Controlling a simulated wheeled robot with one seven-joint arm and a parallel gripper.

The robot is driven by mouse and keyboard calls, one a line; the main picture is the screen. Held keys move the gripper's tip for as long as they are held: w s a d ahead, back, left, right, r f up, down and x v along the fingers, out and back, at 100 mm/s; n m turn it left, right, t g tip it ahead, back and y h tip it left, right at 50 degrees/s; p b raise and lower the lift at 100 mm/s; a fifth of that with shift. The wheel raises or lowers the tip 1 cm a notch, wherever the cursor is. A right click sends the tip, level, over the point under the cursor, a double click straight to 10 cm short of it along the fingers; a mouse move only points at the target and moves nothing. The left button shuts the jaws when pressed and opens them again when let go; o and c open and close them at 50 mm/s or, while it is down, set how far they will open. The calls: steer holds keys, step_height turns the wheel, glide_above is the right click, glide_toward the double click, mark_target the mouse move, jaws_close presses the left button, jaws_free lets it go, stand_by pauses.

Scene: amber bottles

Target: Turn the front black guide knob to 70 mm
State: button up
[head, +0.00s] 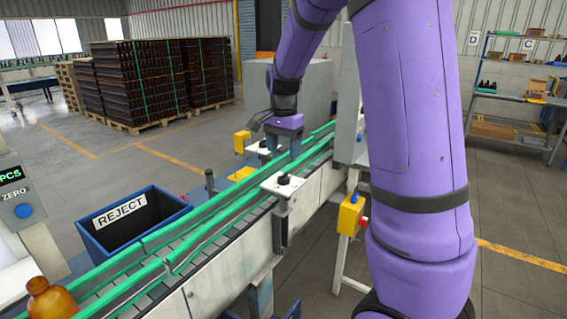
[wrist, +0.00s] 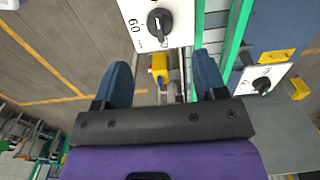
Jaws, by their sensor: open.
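The front black guide knob (head: 284,180) sits on a white plate (head: 272,188) beside the green rails at the near side of the conveyor. In the wrist view the larger knob (wrist: 159,22) stands on a white dial plate (wrist: 178,10) marked 60; its exact setting is hard to read. A second black knob (head: 263,143) is on the far side, also seen smaller at right in the wrist view (wrist: 262,84). My gripper (wrist: 163,75) is open and empty, its blue fingers apart from the larger knob. In the head view its fingertips are unclear.
Green guide rails (head: 215,217) run along the conveyor. A blue REJECT bin (head: 112,243) stands on its far side. A yellow box (head: 350,214) is at the near side, right of the front knob. An amber bottle (head: 50,300) is at lower left.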

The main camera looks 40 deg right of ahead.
steer(key=shift+r, duration=1.15)
steer(key=s+a+r+n+t, duration=0.1)
steer(key=s+a+n, duration=0.3)
steer(key=s, duration=0.4)
steer(key=s+a+r+n+t, duration=0.2)
steer(key=s+a+r+n, duration=0.2)
steer(key=s, duration=0.5)
steer(key=s+a+r+n+t, duration=0.2)
steer(key=s+a+n, duration=0.3)
steer(key=s, duration=0.4)
steer(key=shift+s+r+n, duration=0.2)
steer(key=shift+r+n, duration=0.3)
steer(key=shift+r, duration=0.25)
steer(key=shift+a, duration=0.1)
steer(key=shift+c, duration=0.2)
